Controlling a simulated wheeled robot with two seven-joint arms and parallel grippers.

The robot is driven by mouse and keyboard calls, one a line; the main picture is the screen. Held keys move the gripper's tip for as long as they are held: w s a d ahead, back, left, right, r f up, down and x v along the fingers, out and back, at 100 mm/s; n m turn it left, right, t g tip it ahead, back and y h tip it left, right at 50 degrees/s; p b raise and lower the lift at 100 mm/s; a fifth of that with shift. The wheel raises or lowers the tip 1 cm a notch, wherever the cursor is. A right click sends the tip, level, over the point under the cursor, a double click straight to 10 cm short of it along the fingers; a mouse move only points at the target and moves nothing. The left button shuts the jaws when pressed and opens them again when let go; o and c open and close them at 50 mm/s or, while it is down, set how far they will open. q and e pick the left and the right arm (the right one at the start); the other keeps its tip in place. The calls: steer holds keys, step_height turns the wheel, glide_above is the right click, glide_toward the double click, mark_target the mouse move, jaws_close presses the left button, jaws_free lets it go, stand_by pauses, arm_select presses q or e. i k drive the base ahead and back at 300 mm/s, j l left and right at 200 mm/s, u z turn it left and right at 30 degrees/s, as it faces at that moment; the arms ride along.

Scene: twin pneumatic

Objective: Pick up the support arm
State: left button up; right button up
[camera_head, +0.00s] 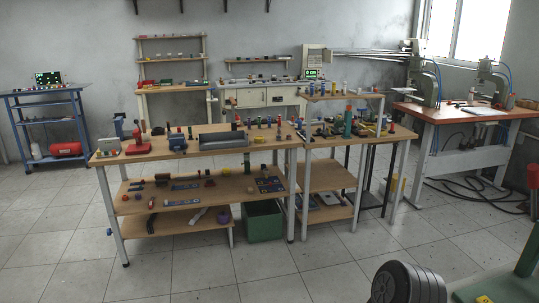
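I cannot pick out the support arm for certain among the many small parts. A wooden workbench (130,156) in the middle carries several small parts on its top and two lower shelves. Neither of my grippers shows in this view.
A second wooden bench (312,143) with a raised shelf adjoins on the right. A green bin (263,222) stands below. A red-topped table (460,114) holds two presses. A blue cart (45,92) stands left. A dark ribbed cylinder (405,285) is close at lower right.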

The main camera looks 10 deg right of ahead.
mark_target(234, 103)
steer(key=i+z, duration=0.1)
steer(key=i, duration=0.4)
steer(key=i+j+z, duration=0.1)
steer(key=i, duration=0.4)
steer(key=i+j+z, duration=0.1)
steer(key=i, duration=0.4)
steer(key=i+j+z, duration=0.1)
steer(key=i, duration=0.4)
steer(key=i+l+z, duration=0.2)
steer(key=i+z, duration=0.15)
steer(key=z, duration=0.15)
steer(key=i+l+z, duration=0.1)
steer(key=i+z, duration=0.6)
steer(key=z, duration=0.25)
steer(key=i+j+z, duration=0.25)
steer(key=z, duration=0.25)
steer(key=i+l+z, duration=0.2)
steer(key=i, duration=1.5)
steer(key=i+u, duration=0.3)
steer(key=i, duration=0.25)
steer(key=i+u, duration=0.25)
steer(key=i, duration=0.3)
steer(key=i+l+u, duration=0.3)
steer(key=i, duration=0.2)
steer(key=i+l+u, duration=0.3)
steer(key=i, duration=0.2)
steer(key=j+u, duration=0.1)
steer(key=u, duration=2.9)
